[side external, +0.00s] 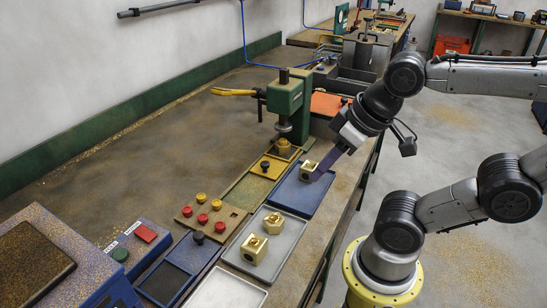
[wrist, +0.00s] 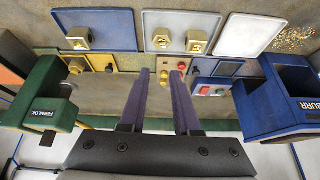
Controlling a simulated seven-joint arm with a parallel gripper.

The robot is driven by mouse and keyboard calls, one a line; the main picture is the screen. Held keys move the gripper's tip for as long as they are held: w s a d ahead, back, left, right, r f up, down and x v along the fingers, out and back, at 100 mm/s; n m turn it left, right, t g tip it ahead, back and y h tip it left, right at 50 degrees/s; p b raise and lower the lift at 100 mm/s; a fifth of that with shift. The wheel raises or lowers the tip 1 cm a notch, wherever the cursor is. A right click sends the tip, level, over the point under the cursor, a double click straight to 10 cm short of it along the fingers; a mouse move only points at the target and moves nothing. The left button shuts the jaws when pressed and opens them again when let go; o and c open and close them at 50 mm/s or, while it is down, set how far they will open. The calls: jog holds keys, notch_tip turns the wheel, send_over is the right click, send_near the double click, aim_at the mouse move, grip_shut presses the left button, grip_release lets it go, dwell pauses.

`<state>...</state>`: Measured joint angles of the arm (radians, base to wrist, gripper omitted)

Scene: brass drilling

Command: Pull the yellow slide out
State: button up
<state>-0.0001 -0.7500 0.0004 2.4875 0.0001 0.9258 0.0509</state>
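The yellow slide (side external: 260,169) lies flat at the green drill press (side external: 286,98), with a black knob (side external: 265,166) on top. A brass piece (side external: 284,146) sits at its far end under the press spindle. In the wrist view the yellow slide (wrist: 98,60) and its knob (wrist: 109,68) show left of my fingers. My gripper (wrist: 160,72) is open and empty, its two purple fingers apart above the bench.
A blue tray (side external: 293,197) holds one brass piece (side external: 307,171). A grey tray (side external: 284,243) holds two brass pieces. A tan board (side external: 226,214) carries red and yellow knobs. A blue machine (side external: 88,262) with a dark blue slide (side external: 165,282) stands front left. A yellow lever (side external: 232,92) sticks out left of the press.

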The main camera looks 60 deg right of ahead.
jog(key=o, duration=0.4)
jog(key=shift+m, duration=0.6)
jog(key=w+r, duration=0.1)
jog(key=r, duration=0.1)
jog(key=w+r, duration=0.1)
jog(key=shift+w+d+r, duration=0.2)
jog(key=shift+w+r, duration=0.2)
jog(key=shift+o, duration=0.2)
jog(key=m+g, duration=0.5)
jog(key=m, duration=0.2)
send_over(265, 162)
notch_tip(265, 162, down, 8)
notch_tip(265, 162, down, 13)
jog(key=shift+a+f, duration=0.15)
jog(key=shift+f, duration=0.05)
grip_shut()
jog(key=shift+r, duration=0.1)
